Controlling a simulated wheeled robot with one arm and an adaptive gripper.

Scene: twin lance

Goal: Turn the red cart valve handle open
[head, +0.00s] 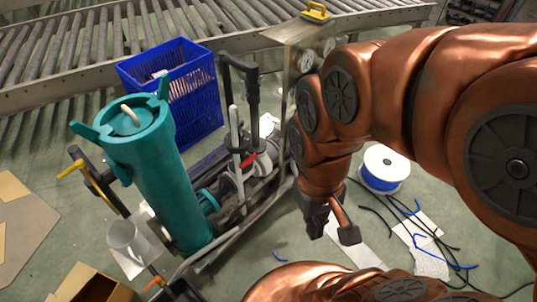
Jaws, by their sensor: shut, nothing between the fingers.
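A small red handle (249,160) shows low on the cart (225,240), beside a grey upright lever (236,145). I take it for the valve handle; its turned position cannot be told at this size. The cart carries a tall teal canister (155,180) with a lid and side lugs. My gripper (333,232) hangs pointing down to the right of the red handle, apart from it and past the cart's right edge. It is shut and empty. My copper arm covers part of the metal panel and whatever lies behind it.
A blue crate (190,95) stands behind the canister, before a roller conveyor (90,45). A black push handle (238,68) rises above the cart. A cable spool (386,168), loose cables (430,240) and papers lie on the floor at right. A cardboard box (95,285) is at lower left.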

